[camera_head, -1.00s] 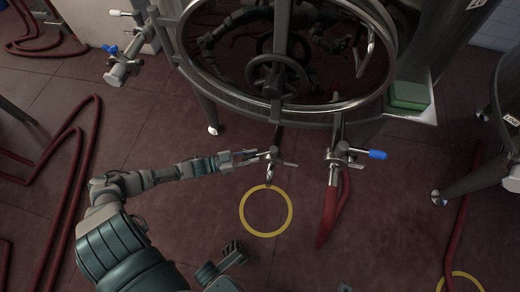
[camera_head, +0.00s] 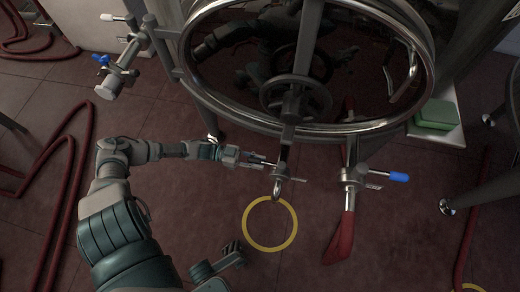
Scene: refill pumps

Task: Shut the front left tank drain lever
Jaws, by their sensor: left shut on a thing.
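The tank (camera_head: 240,118) is a steel vessel with a round open hatch. At its lower front a metal drain valve (camera_head: 281,172) points down over the floor, with a small metal handle on its right side. My left gripper (camera_head: 266,164) reaches in from the left at this valve and is shut on its drain lever. The lever is mostly hidden between the fingers, so its angle is hard to tell.
A second valve (camera_head: 352,177) with a blue lever (camera_head: 398,177) and a red hose (camera_head: 341,240) is to the right. Another blue-handled valve (camera_head: 118,78) is at upper left. A yellow ring (camera_head: 270,248) marks the floor. A green box (camera_head: 436,115) sits on a shelf.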

